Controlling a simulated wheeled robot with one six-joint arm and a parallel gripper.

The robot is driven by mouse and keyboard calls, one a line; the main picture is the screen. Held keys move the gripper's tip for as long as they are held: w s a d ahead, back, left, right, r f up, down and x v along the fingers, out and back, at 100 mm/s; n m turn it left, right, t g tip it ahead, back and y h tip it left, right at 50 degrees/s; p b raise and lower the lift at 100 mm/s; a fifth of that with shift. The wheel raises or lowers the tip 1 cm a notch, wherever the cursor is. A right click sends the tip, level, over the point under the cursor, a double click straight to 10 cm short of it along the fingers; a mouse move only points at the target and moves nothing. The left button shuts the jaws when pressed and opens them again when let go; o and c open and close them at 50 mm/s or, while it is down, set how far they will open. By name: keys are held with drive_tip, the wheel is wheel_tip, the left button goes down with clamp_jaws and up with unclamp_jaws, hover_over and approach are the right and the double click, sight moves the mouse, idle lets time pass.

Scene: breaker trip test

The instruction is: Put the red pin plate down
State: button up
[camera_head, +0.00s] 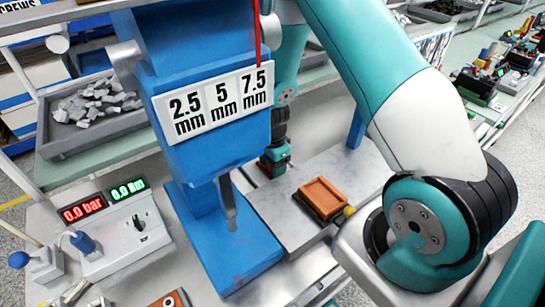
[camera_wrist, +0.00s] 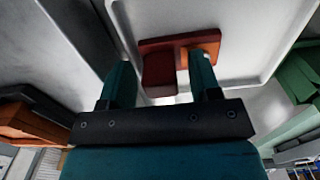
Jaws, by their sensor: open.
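The red pin plate (camera_wrist: 160,75) appears as a dark red block with a flat red-orange part, on a pale tray-like surface (camera_wrist: 240,75) in the wrist view. My gripper (camera_wrist: 161,60) is open, its two teal fingers on either side of the red piece. The right finger overlaps the orange end; I cannot tell whether it touches. In the head view my gripper (camera_head: 275,160) is low behind the blue press, with only a sliver of red (camera_head: 265,169) showing below it. Most of the plate is hidden there.
The blue press (camera_head: 215,150) stands close left of my gripper. An orange-brown block (camera_head: 322,197) sits on a grey metal plate (camera_head: 285,225) to the right. A display box (camera_head: 125,235) stands at left, and a grey bin of pale pieces (camera_head: 95,120) behind it.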

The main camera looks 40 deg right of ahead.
wheel_tip(320, 180, up, 12)
drive_tip(key=b, duration=0.2)
idle(0.6)
